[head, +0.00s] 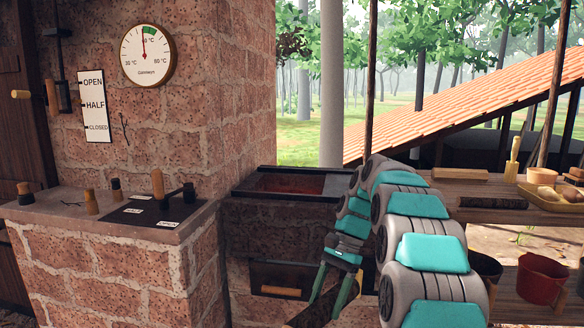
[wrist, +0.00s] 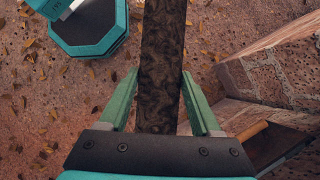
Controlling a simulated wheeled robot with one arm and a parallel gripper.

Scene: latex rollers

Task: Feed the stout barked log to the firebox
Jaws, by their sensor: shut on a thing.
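My gripper (head: 336,290) is low in front of the brick stove, with its green fingers pointing down. It is shut on a dark, rough-barked log (head: 322,308). In the wrist view the log (wrist: 161,65) runs lengthwise between the fingers and out past the top edge. The brick firebox structure (head: 262,227) stands just behind and left of my gripper. It has an open-topped, dark-rimmed box with a reddish inside (head: 287,184), and a dark lower front with a wooden handle (head: 281,291). The log's lower end is cut off in the head view.
A brick counter with levers (head: 157,184) and a round dial (head: 147,55) are at left. At right, a wooden table (head: 450,190) holds another dark log-like piece (head: 492,203) and a tray (head: 550,203). A red bucket (head: 541,278) sits below.

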